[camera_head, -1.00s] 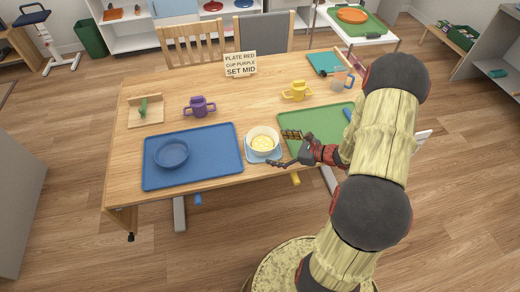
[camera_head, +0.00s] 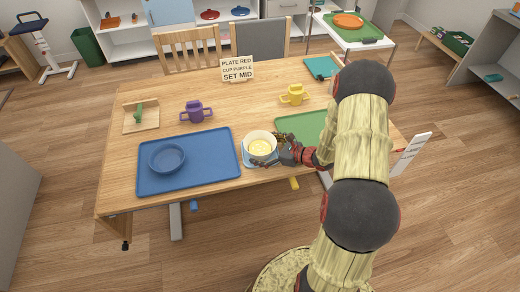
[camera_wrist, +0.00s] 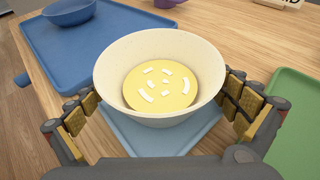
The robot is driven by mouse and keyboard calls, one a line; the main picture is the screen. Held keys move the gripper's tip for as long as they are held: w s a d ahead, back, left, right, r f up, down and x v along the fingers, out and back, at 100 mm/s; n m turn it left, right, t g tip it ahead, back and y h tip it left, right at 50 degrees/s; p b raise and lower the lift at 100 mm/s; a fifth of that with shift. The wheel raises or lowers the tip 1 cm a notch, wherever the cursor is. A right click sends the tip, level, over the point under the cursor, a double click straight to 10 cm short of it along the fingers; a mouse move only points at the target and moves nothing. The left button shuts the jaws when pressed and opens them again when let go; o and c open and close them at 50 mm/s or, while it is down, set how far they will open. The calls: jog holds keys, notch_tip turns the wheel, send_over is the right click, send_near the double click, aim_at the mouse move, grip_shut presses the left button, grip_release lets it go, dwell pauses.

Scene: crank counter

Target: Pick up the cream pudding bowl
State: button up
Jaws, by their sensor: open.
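The cream pudding bowl (camera_head: 260,145) stands upright on a small light-blue mat (camera_head: 249,159) near the table's front edge. In the wrist view the bowl (camera_wrist: 160,60) holds yellow pudding (camera_wrist: 160,88) with several white pieces on top. My gripper (camera_head: 271,150) has reached the bowl from the right. In the wrist view my gripper (camera_wrist: 160,118) is open, with one padded finger on each side of the bowl. A gap shows beside the left finger; whether the right finger touches the bowl I cannot tell.
A blue tray (camera_head: 213,145) with a blue bowl (camera_head: 167,158) lies left of the mat. A green tray (camera_head: 300,126) lies right, partly behind my arm. A purple cup (camera_head: 196,112), a yellow cup (camera_head: 294,95) and a sign (camera_head: 237,69) stand farther back.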

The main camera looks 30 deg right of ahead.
jog(key=shift+c, duration=0.4)
jog(key=c, duration=1.1)
jog(key=shift+c, duration=0.7)
jog(key=shift+r, duration=0.25)
